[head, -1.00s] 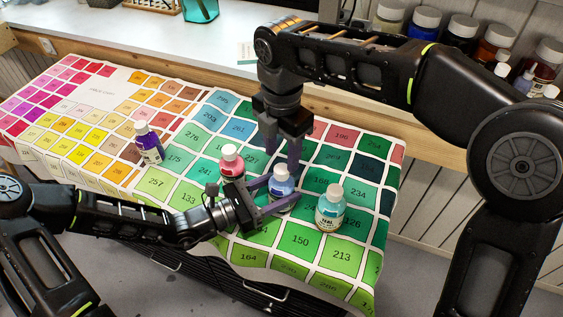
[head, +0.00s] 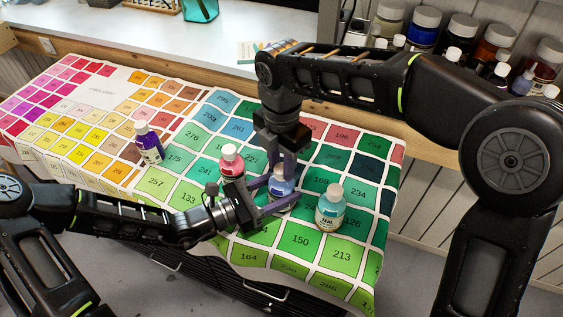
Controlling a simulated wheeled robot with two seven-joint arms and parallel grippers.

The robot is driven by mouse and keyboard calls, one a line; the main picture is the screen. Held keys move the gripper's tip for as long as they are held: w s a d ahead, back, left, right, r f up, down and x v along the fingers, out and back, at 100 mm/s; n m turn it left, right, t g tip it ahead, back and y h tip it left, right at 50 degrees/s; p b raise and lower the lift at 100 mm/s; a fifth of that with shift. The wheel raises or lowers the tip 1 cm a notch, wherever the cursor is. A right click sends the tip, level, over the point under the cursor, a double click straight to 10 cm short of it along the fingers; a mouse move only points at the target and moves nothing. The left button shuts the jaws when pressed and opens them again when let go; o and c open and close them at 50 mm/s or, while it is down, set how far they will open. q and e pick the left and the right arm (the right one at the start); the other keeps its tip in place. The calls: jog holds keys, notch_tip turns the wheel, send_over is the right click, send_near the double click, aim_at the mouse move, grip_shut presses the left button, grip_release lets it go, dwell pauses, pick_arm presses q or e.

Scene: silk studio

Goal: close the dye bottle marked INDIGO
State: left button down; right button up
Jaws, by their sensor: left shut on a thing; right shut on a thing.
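A small blue bottle (head: 281,186) stands on the colour-chart cloth, between the red and teal bottles. Its label is covered by my fingers, so I cannot read its name. My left gripper (head: 276,197) comes in from the left and is shut around the bottle's body. My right gripper (head: 282,172) points down from above and is shut on the bottle's white cap. The cap is mostly hidden between the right fingers, so I cannot tell how far down it sits.
A red bottle (head: 232,165) stands close behind my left gripper. A teal bottle (head: 330,210) stands to the right, and a purple bottle (head: 149,147) farther left; both are white-capped. The cloth (head: 300,243) is clear in front. Several jars line the shelf at the back right.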

grip_shut()
